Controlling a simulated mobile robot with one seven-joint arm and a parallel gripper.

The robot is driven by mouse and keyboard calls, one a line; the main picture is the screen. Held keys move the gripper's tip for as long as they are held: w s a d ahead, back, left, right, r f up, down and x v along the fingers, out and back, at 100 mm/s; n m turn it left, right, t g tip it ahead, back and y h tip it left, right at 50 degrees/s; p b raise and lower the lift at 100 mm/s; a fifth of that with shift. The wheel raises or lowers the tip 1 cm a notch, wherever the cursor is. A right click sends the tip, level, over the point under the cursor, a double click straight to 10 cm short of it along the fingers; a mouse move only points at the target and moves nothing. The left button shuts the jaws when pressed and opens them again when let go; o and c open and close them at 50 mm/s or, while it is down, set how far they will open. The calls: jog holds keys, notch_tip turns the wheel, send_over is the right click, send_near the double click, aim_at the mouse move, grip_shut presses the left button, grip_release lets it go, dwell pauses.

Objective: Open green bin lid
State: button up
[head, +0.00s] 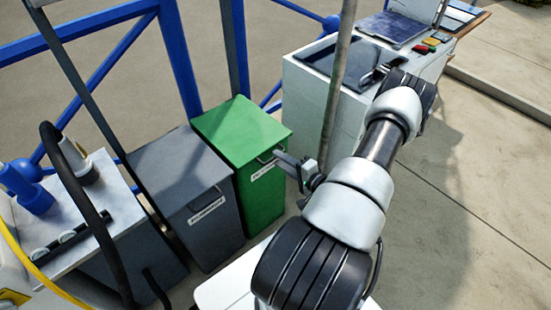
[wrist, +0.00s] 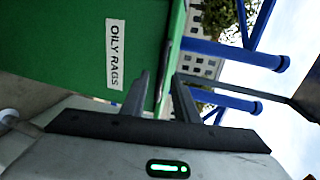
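The green bin (head: 262,204) stands upright with its lid (head: 240,128) shut flat on top. A thin bar handle (head: 266,158) sits at the lid's front edge, above a white label. In the wrist view the green bin's front (wrist: 60,45) bears an "OILY RAGS" label (wrist: 115,54), turned sideways. My gripper (head: 280,156) is at the front of the lid, by the handle. In the wrist view its two fingers (wrist: 163,78) are apart, with the lid's edge seen between them. Whether they touch the handle I cannot tell.
A grey bin (head: 182,178) stands close on the left of the green bin. A white cabinet (head: 308,108) stands at the right, with a thin grey pole (head: 338,75) before it. Blue railings (head: 180,60) run behind. Open floor (head: 470,200) lies at right.

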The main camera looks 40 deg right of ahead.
jog(key=shift+x, duration=1.65)
grip_shut()
